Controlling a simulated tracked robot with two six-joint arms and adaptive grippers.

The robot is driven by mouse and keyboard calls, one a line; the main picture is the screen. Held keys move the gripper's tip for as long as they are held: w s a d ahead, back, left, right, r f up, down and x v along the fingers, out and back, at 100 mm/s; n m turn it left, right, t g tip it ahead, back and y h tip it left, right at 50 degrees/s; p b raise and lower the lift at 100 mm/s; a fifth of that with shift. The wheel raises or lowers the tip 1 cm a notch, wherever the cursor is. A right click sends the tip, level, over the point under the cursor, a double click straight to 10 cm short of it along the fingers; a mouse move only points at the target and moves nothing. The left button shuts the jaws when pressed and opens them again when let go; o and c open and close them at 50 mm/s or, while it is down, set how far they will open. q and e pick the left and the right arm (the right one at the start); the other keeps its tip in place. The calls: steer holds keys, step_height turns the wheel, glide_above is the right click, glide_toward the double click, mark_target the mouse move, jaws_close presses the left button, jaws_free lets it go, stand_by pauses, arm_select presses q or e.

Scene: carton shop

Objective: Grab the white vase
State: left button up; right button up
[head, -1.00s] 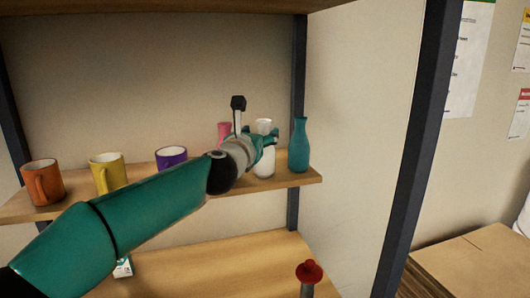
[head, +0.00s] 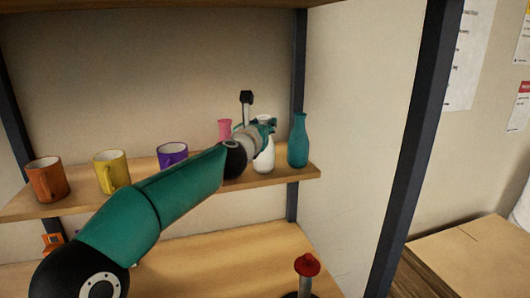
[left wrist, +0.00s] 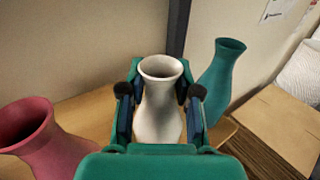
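The white vase (head: 265,160) stands upright on the upper shelf, between a pink vase (head: 224,129) and a teal vase (head: 298,142). My left gripper (head: 267,130) is at its upper part and hides some of it. In the left wrist view, the white vase (left wrist: 158,120) is between the two fingers of my left gripper (left wrist: 160,95), one on each side. The fingers are apart, with narrow gaps showing beside the vase, so the gripper looks open around it. My right gripper is not in view.
The pink vase (left wrist: 48,140) and teal vase (left wrist: 220,78) stand close on either side. Purple (head: 172,156), yellow (head: 112,172) and orange (head: 47,181) mugs line the shelf (head: 215,194) to the left. A dark post (head: 299,70) rises behind. A red-topped object (head: 307,265) is below.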

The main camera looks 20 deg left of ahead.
arm_select(q)
jaws_close()
steer(key=shift+r, duration=0.2)
